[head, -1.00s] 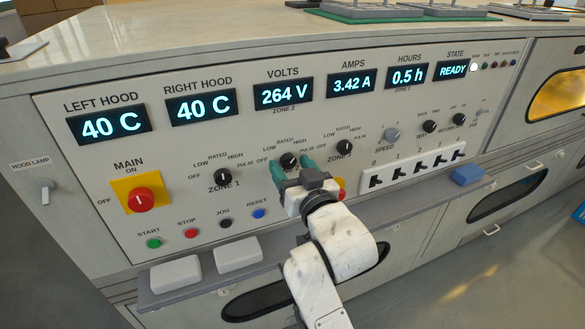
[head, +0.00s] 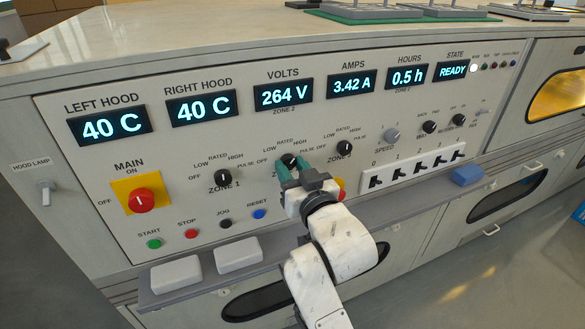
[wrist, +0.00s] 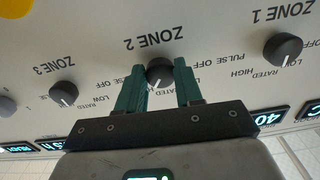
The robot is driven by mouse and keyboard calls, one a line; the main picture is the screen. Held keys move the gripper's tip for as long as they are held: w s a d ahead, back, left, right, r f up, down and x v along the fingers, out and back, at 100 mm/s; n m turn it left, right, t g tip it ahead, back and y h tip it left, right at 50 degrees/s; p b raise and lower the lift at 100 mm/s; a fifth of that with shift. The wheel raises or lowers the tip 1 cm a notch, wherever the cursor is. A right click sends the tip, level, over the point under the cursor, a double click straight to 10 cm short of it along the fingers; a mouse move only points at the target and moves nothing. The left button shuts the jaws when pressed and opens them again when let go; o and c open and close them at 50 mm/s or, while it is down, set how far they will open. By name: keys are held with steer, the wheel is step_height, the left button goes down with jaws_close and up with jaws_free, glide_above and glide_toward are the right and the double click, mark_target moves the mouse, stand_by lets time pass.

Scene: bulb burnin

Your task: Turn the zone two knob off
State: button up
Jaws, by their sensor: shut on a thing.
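The zone two knob (head: 288,160) is a round black knob in the middle of the control panel, under the VOLTS display. It also shows in the wrist view (wrist: 159,72), where the panel appears upside down. Its white pointer line points toward the display side, near the middle of its label arc. My gripper (head: 291,168) has green fingers, one on each side of this knob, and is shut on it. In the wrist view my gripper (wrist: 159,75) has its fingertips at the knob's sides. The fingers hide part of the zone two labels.
The zone one knob (head: 219,178) is to the left and the zone three knob (head: 345,148) to the right. A red main switch (head: 141,200) on a yellow plate is far left. A grey ledge (head: 213,281) juts out below.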

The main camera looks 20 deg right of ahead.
steer(key=n+p, duration=0.4)
steer(key=n, duration=0.2)
steer(key=shift+d+r+p, duration=0.1)
steer(key=shift+r+p, duration=0.05)
steer(key=shift+p, duration=0.2)
steer(key=n+p, duration=0.4)
steer(key=n, duration=0.2)
steer(key=n+p, duration=0.3)
steer(key=n, duration=0.3)
steer(key=shift+n+p, duration=0.3)
steer(key=shift+n, duration=0.1)
steer(key=n+p, duration=0.1)
steer(key=n, duration=0.3)
steer(key=shift+n, duration=0.4)
steer(key=o, duration=1)
steer(key=shift+o, duration=0.2)
steer(key=shift+s, duration=0.15)
